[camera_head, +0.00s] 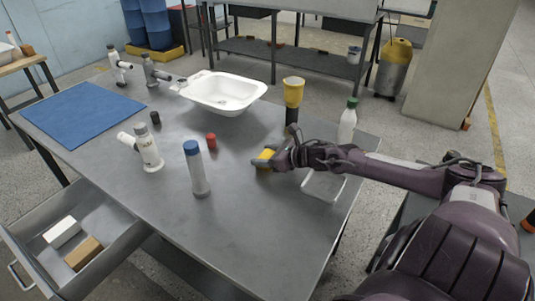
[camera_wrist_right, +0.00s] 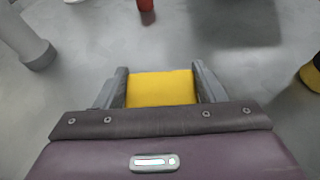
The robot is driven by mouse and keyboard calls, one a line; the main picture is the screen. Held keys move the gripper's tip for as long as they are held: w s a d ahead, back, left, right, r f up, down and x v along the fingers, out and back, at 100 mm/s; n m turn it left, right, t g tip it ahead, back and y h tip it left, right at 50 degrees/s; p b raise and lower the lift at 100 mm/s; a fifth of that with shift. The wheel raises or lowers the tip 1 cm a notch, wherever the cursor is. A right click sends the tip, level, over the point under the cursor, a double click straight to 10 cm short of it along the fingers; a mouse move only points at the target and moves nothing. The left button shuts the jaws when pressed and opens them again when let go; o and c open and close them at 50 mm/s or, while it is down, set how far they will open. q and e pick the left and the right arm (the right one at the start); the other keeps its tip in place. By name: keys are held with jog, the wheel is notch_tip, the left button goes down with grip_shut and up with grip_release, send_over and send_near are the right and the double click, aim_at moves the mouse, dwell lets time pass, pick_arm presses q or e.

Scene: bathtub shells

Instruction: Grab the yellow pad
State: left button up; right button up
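The yellow pad (camera_head: 264,156) is on the grey table's right half, at the tip of my right gripper (camera_head: 268,159). In the right wrist view the pad (camera_wrist_right: 160,89) fills the whole gap between the two fingers of my right gripper (camera_wrist_right: 160,88), with a finger against each side. The gripper looks shut on it. The pad's near end is hidden behind the gripper body. I cannot tell whether it touches the tabletop. My left gripper is not in view.
A blue-capped bottle (camera_head: 197,169) and a red cap (camera_head: 211,141) stand left of the pad. A yellow-topped dark object (camera_head: 292,97) and a green-capped bottle (camera_head: 348,121) stand behind my right arm. A white basin (camera_head: 224,92) and blue mat (camera_head: 82,113) lie farther off. The front table area is clear.

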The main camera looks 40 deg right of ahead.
jog(key=c, duration=0.3)
jog(key=shift+r, duration=0.1)
jog(key=shift+c, duration=0.2)
